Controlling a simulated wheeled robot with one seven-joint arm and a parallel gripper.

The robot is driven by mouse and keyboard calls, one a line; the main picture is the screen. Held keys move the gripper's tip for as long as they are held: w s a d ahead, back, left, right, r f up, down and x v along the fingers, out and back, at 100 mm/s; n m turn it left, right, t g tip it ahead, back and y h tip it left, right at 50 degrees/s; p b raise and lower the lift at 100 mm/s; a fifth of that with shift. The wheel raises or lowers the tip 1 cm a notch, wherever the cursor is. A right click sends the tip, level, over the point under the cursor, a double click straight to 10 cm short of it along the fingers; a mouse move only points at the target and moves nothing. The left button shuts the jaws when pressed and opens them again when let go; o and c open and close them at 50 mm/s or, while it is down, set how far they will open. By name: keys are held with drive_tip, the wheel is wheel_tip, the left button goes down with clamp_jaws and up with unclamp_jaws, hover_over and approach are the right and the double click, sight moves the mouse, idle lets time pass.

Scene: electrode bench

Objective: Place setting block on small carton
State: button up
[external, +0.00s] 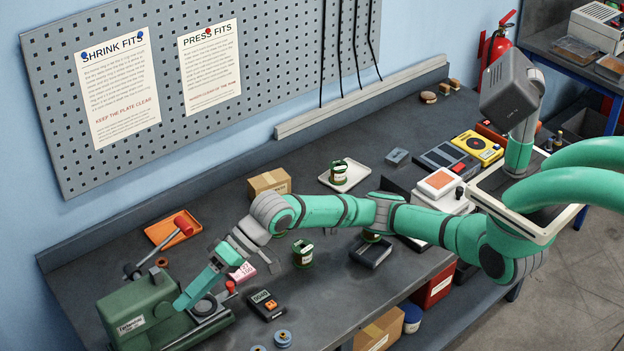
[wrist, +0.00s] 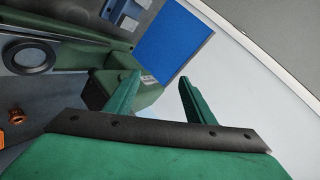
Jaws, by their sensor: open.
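The small carton (external: 269,183), a brown cardboard box, stands at the back of the bench near the wall. My gripper (external: 188,297) reaches down at the front left, beside the green machine and well apart from the carton. In the wrist view my gripper (wrist: 158,80) has its two green fingers spread, with nothing between them. I cannot surely tell which thing is the setting block. A small blue-grey block (external: 397,156) lies right of the white tray, and a pink block (external: 243,271) lies below my wrist. The carton is not in the wrist view.
The green machine (external: 138,312) stands close to my fingers. An orange tray (external: 163,231) with a red-headed hammer lies behind it. A black meter (external: 265,304) and green-banded jars (external: 303,254) stand nearby. The white tray (external: 355,166) holds another jar, right of the carton.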

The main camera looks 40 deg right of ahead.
drive_tip(key=w+d+f+m+h, duration=0.25)
drive_tip(key=w+d, duration=0.25)
drive_tip(key=d, duration=0.4)
drive_tip(key=w+d+f+m+t+h, duration=0.1)
drive_tip(key=w+d+f+m+h, duration=0.3)
drive_tip(key=d, duration=0.6)
drive_tip(key=w+d+f+h, duration=0.1)
drive_tip(key=w+d+f, duration=0.1)
drive_tip(key=w+d, duration=0.55)
drive_tip(key=s+d+m+g+h, duration=0.2)
drive_tip(key=d+m+h, duration=0.25)
drive_tip(key=d, duration=2.15)
wheel_tip(320, 180, down, 6)
drive_tip(key=shift+w+d+r, duration=0.1)
drive_tip(key=shift+d+r, duration=0.05)
drive_tip(key=shift+r, duration=0.1)
drive_tip(key=shift+w+d+f, duration=0.1)
drive_tip(key=shift+f, duration=1.25)
drive_tip(key=shift+w+d+f, duration=0.1)
drive_tip(key=shift+f, duration=1.25)
clamp_jaws()
